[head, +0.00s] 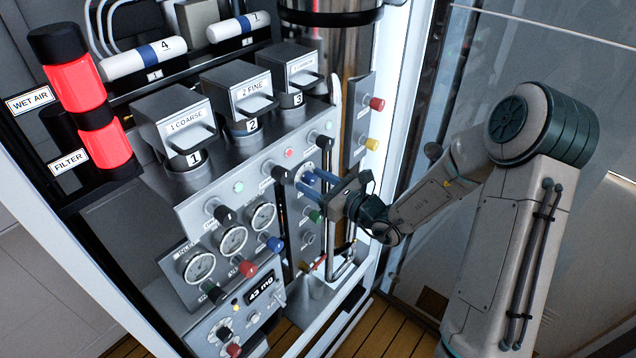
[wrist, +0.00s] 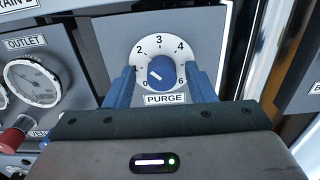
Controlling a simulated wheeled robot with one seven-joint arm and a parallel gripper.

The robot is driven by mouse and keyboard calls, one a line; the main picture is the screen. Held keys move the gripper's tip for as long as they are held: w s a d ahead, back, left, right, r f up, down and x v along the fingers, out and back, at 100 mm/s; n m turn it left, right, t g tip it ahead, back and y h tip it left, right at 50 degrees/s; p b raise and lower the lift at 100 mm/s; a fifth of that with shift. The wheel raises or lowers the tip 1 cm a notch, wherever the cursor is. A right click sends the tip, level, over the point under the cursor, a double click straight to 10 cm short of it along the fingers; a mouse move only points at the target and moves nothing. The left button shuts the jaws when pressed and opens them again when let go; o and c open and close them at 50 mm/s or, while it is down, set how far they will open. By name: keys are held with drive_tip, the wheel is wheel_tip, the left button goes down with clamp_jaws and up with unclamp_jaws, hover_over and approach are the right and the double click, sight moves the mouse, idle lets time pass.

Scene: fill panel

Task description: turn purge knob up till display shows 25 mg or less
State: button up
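The purge knob (wrist: 161,72) is a round blue knob on a white dial marked 0 to 6, above a PURGE label (wrist: 165,99). Its white pointer mark points to the left, near the 1. My gripper (wrist: 161,80) is open, with one blue finger on each side of the knob; gaps show between fingers and knob. In the head view my gripper (head: 312,183) is at the panel and partly covers the purge dial (head: 300,172). The display (head: 262,287) on the lower panel reads 43 mg.
Gauges (head: 233,240) and coloured knobs, among them a red one (head: 247,268) and a blue one (head: 274,244), sit left of my gripper. A bent metal pipe (head: 345,263) runs below it. A side panel with red and yellow knobs (head: 372,144) stands to the right.

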drive_tip(key=b+v, duration=0.2)
drive_tip(key=v, duration=1.1)
drive_tip(key=shift+s+d, duration=0.25)
drive_tip(key=shift+d, duration=0.05)
drive_tip(key=s+a+n+g+h, duration=0.45)
drive_tip(key=s+n+g, duration=0.75)
drive_tip(key=s+n, duration=0.3)
drive_tip(key=s+d+r+n+t+h, duration=0.2)
drive_tip(key=d+r+n+t+h, duration=0.2)
drive_tip(key=d+n+h, duration=0.5)
drive_tip(key=shift+s+d+r+n+h, duration=0.25)
drive_tip(key=shift+d+r+n+h, duration=0.1)
drive_tip(key=shift+d+r+n, duration=0.5)
drive_tip(key=shift+a, duration=0.2)
idle(1.1)
